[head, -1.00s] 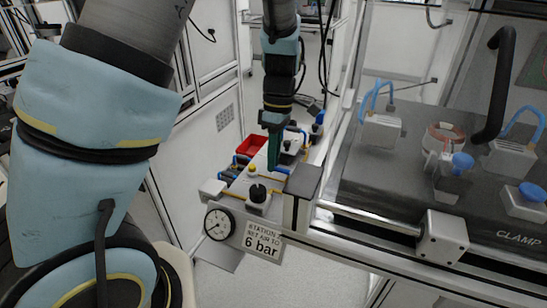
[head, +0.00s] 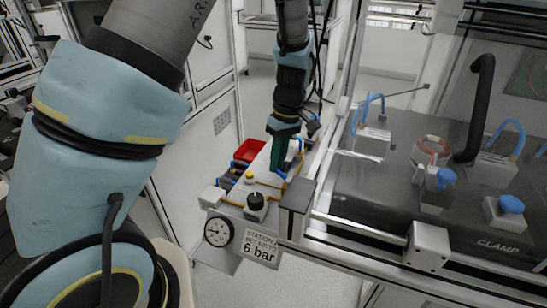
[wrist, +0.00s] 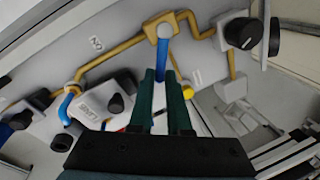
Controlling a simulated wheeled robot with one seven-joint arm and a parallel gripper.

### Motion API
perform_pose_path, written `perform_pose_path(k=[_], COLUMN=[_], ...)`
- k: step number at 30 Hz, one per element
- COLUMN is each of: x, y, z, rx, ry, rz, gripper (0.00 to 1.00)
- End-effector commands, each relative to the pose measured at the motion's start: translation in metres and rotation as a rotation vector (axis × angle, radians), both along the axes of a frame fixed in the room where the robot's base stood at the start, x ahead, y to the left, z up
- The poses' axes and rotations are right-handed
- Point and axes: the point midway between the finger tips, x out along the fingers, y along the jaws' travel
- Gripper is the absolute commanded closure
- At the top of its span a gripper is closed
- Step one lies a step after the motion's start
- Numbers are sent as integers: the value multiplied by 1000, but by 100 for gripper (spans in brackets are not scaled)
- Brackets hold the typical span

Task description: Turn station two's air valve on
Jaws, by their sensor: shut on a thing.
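Station two's air valve shows in the wrist view as a small brass block (wrist: 164,29) on a yellow pipe, with a blue lever (wrist: 167,63) reaching from it toward my gripper. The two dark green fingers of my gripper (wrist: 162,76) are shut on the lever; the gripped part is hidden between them. An "ON" label (wrist: 96,43), upside down in this view, lies left of the valve. The lever points away from the block, not toward the label. In the head view my gripper (head: 279,172) is down at the grey panel (head: 225,208), and the lever is barely visible.
A black knob (wrist: 240,33) and a yellow button (wrist: 188,92) sit right of the lever, and another blue handle (wrist: 68,105) sits left. A pressure gauge (head: 218,231) and a "6 bar" sign (head: 262,248) front the panel. A red bin (head: 249,150) stands behind; the clamp bench (head: 400,205) is close right.

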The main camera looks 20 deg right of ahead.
Motion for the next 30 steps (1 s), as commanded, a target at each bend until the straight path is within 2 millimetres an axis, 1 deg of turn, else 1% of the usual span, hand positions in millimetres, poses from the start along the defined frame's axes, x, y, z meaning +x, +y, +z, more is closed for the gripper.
perform_pose_path(k=[1,11,21,30], x=[0,0,-5,-12], y=[-3,-20,-36,-46], z=[3,2,1,1], rx=[0,-2,-2,-2], ry=[0,-1,-2,-2], rz=[-45,-360,-678,-906], gripper=[100,100,100,100])
